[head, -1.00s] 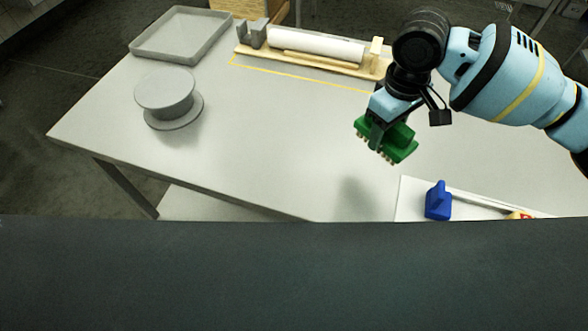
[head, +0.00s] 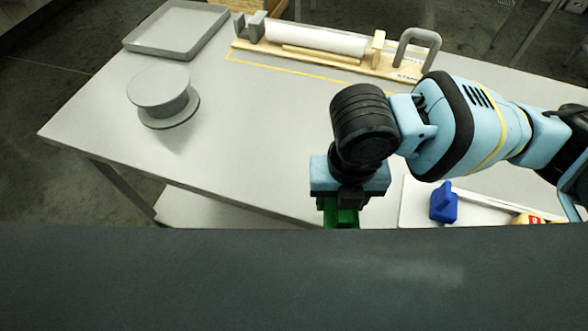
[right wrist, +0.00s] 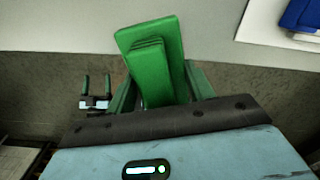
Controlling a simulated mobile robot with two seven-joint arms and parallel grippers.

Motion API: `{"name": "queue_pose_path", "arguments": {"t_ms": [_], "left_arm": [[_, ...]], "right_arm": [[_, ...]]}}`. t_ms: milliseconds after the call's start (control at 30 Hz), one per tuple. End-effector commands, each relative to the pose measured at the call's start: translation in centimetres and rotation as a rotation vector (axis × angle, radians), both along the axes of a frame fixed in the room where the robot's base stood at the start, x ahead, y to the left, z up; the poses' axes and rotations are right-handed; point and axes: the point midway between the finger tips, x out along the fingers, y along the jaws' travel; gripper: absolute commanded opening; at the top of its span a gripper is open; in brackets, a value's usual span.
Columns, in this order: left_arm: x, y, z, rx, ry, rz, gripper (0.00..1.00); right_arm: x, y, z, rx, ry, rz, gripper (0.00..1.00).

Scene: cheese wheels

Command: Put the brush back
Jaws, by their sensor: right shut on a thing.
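The green brush (head: 343,217) is held in my right gripper (head: 340,203), near the front edge of the table in the head view. Its lower part is hidden behind the dark foreground edge, and the gripper covers its top. In the right wrist view the green brush (right wrist: 155,60) sits between the fingers, tilted, with the table edge behind it. My left gripper (right wrist: 96,92) shows small in the right wrist view, its two fingers apart and empty, away from the brush.
A white tray (head: 408,209) at front right, right of the brush, holds a blue block-like piece (head: 443,203) and a red and yellow item (head: 527,219). A grey stand (head: 160,88), a grey tray (head: 138,38) and a wooden board with a white roll (head: 315,39) stand farther back. The middle table is clear.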

Motion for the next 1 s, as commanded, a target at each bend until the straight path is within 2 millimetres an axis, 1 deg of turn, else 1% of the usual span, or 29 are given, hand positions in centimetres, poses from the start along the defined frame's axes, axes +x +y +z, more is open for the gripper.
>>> {"name": "queue_pose_path", "arguments": {"t_ms": [33,100,233,400,567,667,1000], "left_arm": [[-0.1,0.0,-0.2,-0.001,0.004,0.001,0.73],[-0.2,-0.1,-0.3,-0.002,0.006,0.001,0.73],[-0.3,-0.1,-0.4,-0.002,0.010,0.000,0.73],[-0.3,-0.1,-0.4,-0.002,0.010,0.000,0.73],[-0.3,-0.1,-0.4,-0.002,0.010,0.000,0.73],[-0.3,-0.1,-0.4,-0.001,0.010,0.000,0.73],[-0.5,0.0,-0.7,0.002,0.017,-0.005,0.73]], "right_arm": [[-0.7,0.3,-0.2,0.003,0.002,0.102,0.31],[-1.3,0.6,-0.3,0.006,0.003,0.228,0.31],[-2.2,0.9,-0.5,0.009,0.004,0.391,0.31],[-2.7,1.1,-0.5,0.011,0.004,0.479,0.31],[-2.5,1.1,-0.5,0.010,0.004,0.484,0.31],[-1.7,1.6,-0.6,0.010,0.004,0.480,0.31],[4.6,4.6,-1.2,0.010,0.005,0.477,0.31]]}}
